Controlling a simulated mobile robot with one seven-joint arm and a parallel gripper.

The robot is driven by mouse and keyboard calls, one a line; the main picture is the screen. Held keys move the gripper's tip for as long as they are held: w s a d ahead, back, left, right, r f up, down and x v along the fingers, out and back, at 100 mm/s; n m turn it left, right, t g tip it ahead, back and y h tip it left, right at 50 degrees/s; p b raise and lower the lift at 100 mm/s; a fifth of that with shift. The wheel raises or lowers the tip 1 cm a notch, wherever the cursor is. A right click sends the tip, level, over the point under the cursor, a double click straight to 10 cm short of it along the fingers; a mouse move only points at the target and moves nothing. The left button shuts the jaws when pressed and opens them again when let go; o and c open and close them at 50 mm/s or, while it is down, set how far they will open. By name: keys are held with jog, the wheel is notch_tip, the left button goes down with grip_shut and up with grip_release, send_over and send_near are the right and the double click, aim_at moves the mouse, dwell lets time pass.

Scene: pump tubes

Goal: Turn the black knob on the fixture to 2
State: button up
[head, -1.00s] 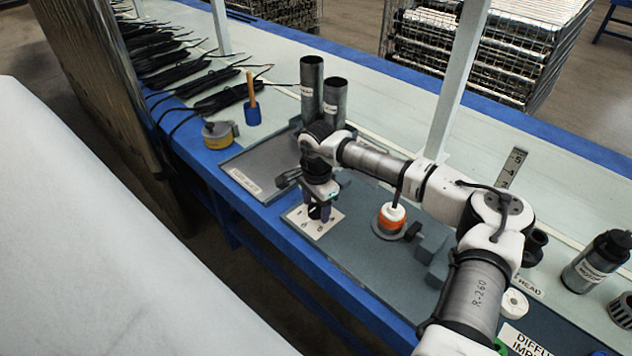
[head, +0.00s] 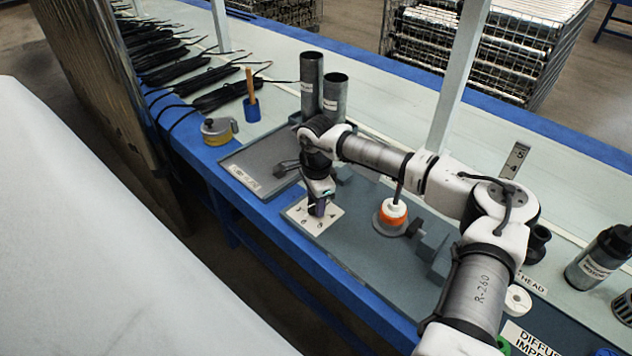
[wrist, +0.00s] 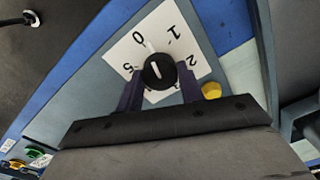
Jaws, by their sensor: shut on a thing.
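The black knob (wrist: 158,74) sits on a white dial plate (wrist: 122,50) in the wrist view. The plate shows 0, 1, 2 and 5 around the knob. A white pointer at the knob's edge is directed between 0 and 1. My gripper (wrist: 159,80) has one dark finger on each side of the knob and is shut on it. In the head view, my gripper (head: 318,210) points down onto the white plate (head: 303,220) on the grey fixture (head: 375,265). It hides the knob there.
An orange and white round part (head: 392,216) stands right of my gripper on the fixture. Grey blocks (head: 432,248) are farther right. Two dark upright tubes (head: 323,90) stand behind. A shallow grey tray (head: 255,165) lies to the left. The blue bench edge runs in front.

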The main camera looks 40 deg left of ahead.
jog(key=m+b, duration=0.2)
jog(key=m, duration=0.3)
jog(key=shift+f+m, duration=0.1)
jog(key=shift+m, duration=0.2)
jog(key=m+b, duration=0.2)
jog(key=m, duration=0.3)
jog(key=shift+b, duration=0.35)
jog(key=m+b, duration=0.2)
jog(key=m, duration=0.3)
jog(key=shift+m, duration=0.4)
jog(key=shift+s+a+m+b, duration=0.1)
jog(key=shift+m+b, duration=0.5)
jog(key=shift+m, duration=1.6)
jog(key=o, duration=1)
